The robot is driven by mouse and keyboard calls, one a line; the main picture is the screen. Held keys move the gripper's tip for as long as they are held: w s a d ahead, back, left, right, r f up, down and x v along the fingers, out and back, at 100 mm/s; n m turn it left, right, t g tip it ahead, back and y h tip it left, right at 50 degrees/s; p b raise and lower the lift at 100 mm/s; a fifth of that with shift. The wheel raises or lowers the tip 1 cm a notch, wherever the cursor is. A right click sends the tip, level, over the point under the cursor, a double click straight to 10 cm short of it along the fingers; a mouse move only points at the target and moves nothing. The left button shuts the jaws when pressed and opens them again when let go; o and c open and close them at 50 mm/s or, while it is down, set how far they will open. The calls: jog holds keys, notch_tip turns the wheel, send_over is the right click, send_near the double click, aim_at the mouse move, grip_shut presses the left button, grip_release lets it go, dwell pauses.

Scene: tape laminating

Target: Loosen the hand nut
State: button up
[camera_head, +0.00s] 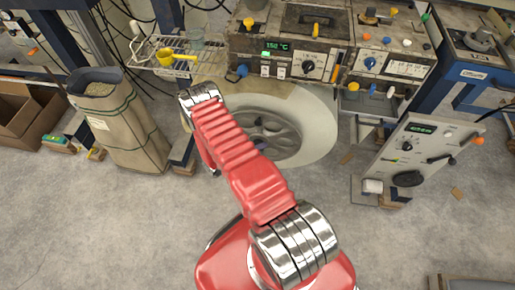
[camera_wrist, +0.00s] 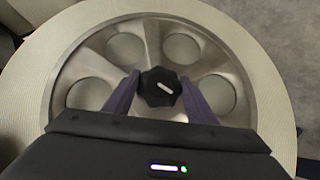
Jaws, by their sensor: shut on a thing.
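The hub has several round holes and sits inside a wide cream tape roll (camera_wrist: 277,100). In the head view the tape roll (camera_head: 318,125) stands below the machine, and my red arm reaches over its left part.
A control panel (camera_head: 290,52) with a green display is above the roll. A grey control box (camera_head: 415,145) stands to the right. A tall sack-like bin (camera_head: 122,120) and a wire basket (camera_head: 170,57) with a yellow cup are to the left. The floor in front is mostly clear.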

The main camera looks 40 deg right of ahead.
jog(key=shift+w+a+n+h, duration=0.15)
jog(key=shift+w+n+h, duration=0.15)
jog(key=shift+w+h, duration=0.1)
dwell(0.3)
jog(key=o, duration=1.1)
jog(key=shift+s, duration=0.2)
jog(key=shift+c, duration=0.2)
jog(key=v, duration=1.3)
jog(key=shift+w+a, duration=0.3)
jog(key=shift+a, duration=0.05)
